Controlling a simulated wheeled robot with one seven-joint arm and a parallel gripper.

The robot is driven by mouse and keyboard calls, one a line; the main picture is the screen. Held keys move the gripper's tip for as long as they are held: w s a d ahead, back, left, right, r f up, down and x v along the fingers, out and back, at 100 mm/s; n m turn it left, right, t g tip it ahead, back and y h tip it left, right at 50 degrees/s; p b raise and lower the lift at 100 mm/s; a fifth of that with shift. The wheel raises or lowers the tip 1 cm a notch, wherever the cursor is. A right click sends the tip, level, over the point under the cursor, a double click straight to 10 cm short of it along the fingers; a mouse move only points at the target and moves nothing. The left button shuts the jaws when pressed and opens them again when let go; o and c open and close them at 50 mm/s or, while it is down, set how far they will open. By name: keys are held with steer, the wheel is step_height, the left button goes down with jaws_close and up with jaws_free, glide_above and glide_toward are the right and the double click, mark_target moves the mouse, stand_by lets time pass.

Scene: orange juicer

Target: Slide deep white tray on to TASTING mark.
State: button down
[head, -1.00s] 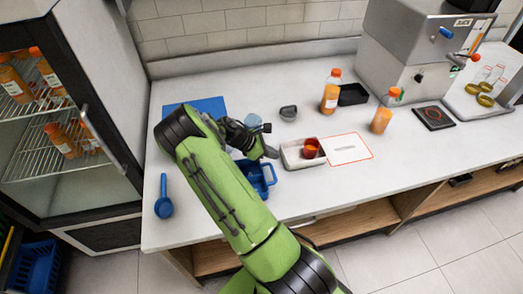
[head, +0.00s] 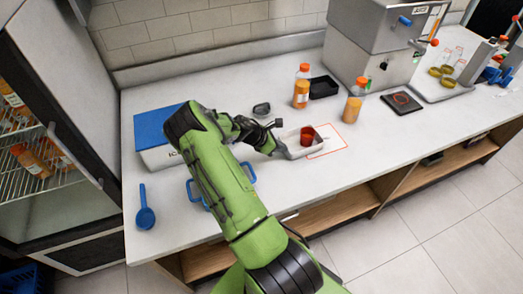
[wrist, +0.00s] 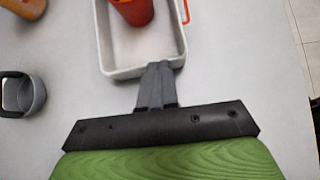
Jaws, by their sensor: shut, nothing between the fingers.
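The deep white tray (head: 304,153) lies on the counter with a red cup (head: 307,133) in it. Its right part overlaps the orange-outlined mark (head: 334,141), whose lettering I cannot read. In the wrist view the tray (wrist: 150,48) is straight ahead, with the red cup (wrist: 135,8) inside and a bit of orange outline at its upper right. My gripper (head: 275,143) is shut and empty at the tray's left end. In the wrist view its fingertips (wrist: 159,67) meet the tray's near wall and seem to touch it.
Two orange bottles (head: 301,88) (head: 353,107) and a black tray (head: 323,87) stand behind the mark. A small grey cup (head: 261,108) is behind my gripper. A blue-topped box (head: 155,130) and blue scoop (head: 145,212) lie left. The counter right of the mark is clear.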

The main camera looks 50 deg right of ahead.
steer(key=s+d, duration=0.1)
steer(key=d, duration=0.1)
steer(key=s+d, duration=0.1)
steer(key=d, duration=0.2)
steer(key=s+d, duration=0.2)
steer(key=shift+d, duration=0.2)
